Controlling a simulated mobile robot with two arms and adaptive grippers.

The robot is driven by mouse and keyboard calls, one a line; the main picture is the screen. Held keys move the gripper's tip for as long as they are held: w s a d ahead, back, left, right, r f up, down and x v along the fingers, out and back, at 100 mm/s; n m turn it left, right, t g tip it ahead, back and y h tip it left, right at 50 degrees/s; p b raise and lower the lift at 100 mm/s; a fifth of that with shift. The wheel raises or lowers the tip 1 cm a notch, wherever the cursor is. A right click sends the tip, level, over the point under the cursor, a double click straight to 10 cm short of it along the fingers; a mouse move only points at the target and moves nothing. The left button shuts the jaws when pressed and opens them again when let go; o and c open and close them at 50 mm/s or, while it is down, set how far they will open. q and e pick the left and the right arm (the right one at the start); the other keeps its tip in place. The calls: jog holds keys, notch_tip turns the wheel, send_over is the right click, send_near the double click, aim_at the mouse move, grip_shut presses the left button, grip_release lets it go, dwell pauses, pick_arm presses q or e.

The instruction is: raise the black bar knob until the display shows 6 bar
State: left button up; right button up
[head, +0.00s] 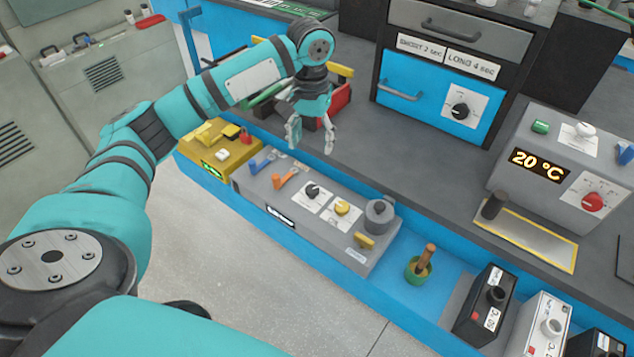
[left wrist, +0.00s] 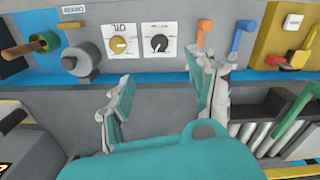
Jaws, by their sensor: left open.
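A black knob (head: 312,190) sits on a white plate on the grey control box (head: 330,235). It also shows in the left wrist view (left wrist: 158,43). A small dark display (head: 281,217) is on the box's front face; its reading is too small to make out. My left gripper (head: 311,137) is open and empty, above the bench behind the box and apart from the knob. In the left wrist view my open fingers (left wrist: 162,80) point toward the black knob, with a gap between. My right gripper is not in view.
A yellow knob (head: 342,208) sits right beside the black one. Orange (head: 290,177) and blue levers stand at the box's left, a grey cylinder (head: 379,214) and yellow handle at its right. A yellow box (head: 221,148) adjoins. A red-handled object lies behind my gripper.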

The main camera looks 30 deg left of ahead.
pick_arm(q)
send_over(312, 188)
notch_tip(312, 188, down, 6)
notch_tip(312, 188, down, 8)
jog(key=shift+s+f, duration=0.1)
jog(key=shift+f, duration=0.15)
jog(key=shift+d+f, duration=0.1)
jog(key=shift+f, duration=0.25)
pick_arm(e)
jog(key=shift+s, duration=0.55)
pick_arm(q)
jog(key=c, duration=1.2)
jog(key=shift+o, duration=0.2)
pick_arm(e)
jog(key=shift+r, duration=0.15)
